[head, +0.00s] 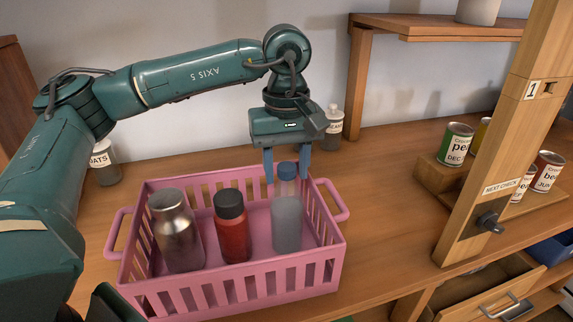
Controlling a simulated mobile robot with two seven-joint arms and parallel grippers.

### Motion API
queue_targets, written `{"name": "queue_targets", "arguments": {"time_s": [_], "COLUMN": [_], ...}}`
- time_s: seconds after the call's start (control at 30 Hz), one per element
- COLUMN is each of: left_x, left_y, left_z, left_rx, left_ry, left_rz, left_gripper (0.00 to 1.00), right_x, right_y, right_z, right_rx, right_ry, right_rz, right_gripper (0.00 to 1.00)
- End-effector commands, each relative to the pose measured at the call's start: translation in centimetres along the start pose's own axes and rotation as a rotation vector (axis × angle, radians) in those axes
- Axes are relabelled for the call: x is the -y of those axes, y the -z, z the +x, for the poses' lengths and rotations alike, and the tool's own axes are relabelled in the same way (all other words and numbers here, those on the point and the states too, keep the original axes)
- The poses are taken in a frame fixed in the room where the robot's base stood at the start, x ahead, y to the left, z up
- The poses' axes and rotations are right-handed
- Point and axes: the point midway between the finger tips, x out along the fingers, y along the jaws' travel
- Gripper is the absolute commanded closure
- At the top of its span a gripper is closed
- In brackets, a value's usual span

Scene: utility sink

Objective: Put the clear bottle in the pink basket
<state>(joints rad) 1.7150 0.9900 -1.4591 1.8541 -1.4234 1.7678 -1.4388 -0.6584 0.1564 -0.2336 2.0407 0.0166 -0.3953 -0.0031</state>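The clear bottle (287,222), with a blue cap, stands upright inside the pink basket (235,285), at its right end. My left gripper (286,172) is directly above it, pointing down. Its two blue fingers are on either side of the cap, with a small gap visible at the left finger. It looks open. The bottle's base appears to be on the basket floor, partly behind the front slats. My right gripper is not in view.
A metallic bottle (175,232) and a red bottle (232,228) with a dark cap stand in the basket, left of the clear bottle. Labelled jars stand behind the basket. A wooden post (490,150), cans (456,145) and an open drawer (490,295) are at the right. The counter right of the basket is clear.

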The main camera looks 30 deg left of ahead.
Motion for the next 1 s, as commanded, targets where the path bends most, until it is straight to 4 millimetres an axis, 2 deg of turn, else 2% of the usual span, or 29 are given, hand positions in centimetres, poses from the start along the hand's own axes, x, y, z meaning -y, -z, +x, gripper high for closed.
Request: {"name": "queue_targets", "arguments": {"time_s": [0.27,0.43,0.57,0.73,0.9,1.0], "left_x": [0.0,-0.1,-0.1,-0.1,-0.1,-0.1], "left_y": [0.0,0.0,0.0,0.0,0.0,0.0], "left_z": [0.0,-0.8,-3.0,-6.8,-10.4,-11.6], "left_rx": [0.0,-0.002,-0.002,-0.002,-0.003,-0.001], "left_ry": [0.0,-0.002,-0.005,-0.005,-0.003,-0.001], "left_rz": [0.0,0.0,0.0,0.001,0.001,0.002], "left_gripper": [0.49,0.49,0.49,0.49,0.49,0.49], "right_x": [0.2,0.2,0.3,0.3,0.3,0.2], "right_y": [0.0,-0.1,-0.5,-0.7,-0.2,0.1], "right_z": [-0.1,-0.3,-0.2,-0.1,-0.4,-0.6], "right_rx": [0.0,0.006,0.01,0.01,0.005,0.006], "right_ry": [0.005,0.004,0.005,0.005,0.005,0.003], "right_rz": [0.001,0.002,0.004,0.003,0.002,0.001], "right_gripper": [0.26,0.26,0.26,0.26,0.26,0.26]}}
